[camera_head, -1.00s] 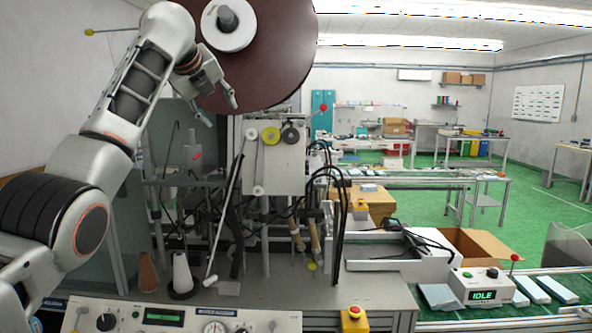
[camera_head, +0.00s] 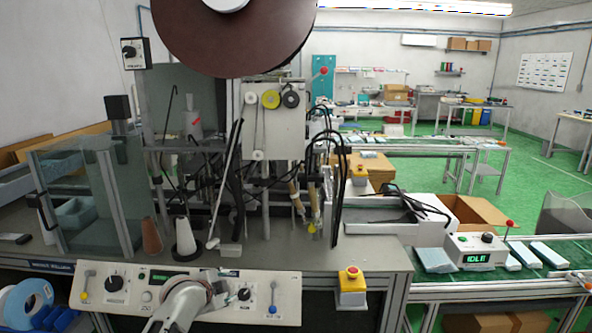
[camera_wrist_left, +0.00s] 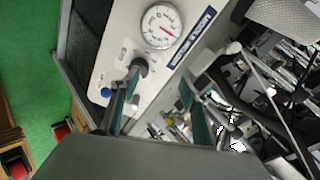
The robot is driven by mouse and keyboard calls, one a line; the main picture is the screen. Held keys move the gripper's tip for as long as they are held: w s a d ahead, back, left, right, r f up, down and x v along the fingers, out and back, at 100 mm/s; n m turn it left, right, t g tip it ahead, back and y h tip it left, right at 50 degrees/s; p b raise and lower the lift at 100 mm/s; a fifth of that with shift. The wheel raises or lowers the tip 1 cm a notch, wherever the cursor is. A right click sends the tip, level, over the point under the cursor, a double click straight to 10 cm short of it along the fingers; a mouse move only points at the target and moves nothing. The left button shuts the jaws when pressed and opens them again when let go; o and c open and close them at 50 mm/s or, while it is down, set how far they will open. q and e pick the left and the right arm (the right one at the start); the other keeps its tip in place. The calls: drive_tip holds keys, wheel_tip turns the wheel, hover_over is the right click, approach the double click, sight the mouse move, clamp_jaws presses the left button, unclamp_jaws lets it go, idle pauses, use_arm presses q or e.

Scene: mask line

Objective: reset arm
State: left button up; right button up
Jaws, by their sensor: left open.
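My left arm shows low in the head view, in front of the control panel (camera_head: 262,287), cut off by the bottom edge. Its jaws cannot be made out there. In the left wrist view my left gripper (camera_wrist_left: 162,80) has its two green-padded fingers spread apart with nothing held between them. Beyond them are a dial gauge (camera_wrist_left: 160,25) and a black knob (camera_wrist_left: 138,66) on a pale panel. My right gripper is not in view.
A large brown reel (camera_head: 235,40) hangs above the machine. A yellow box with a red button (camera_head: 351,285) stands right of the panel. An orange cone (camera_head: 152,236) and a white cone (camera_head: 185,240) stand behind it. An idle-display box (camera_head: 476,252) sits at right.

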use_arm(q)
drive_tip(key=s+a+f+n, duration=0.1)
drive_tip(key=s+f+n, duration=0.5)
drive_tip(key=s+f, duration=1.15)
drive_tip(key=s+f+n, duration=0.2)
drive_tip(key=s+n, duration=0.3)
drive_tip(key=s, duration=2)
drive_tip(key=shift+a, duration=0.25)
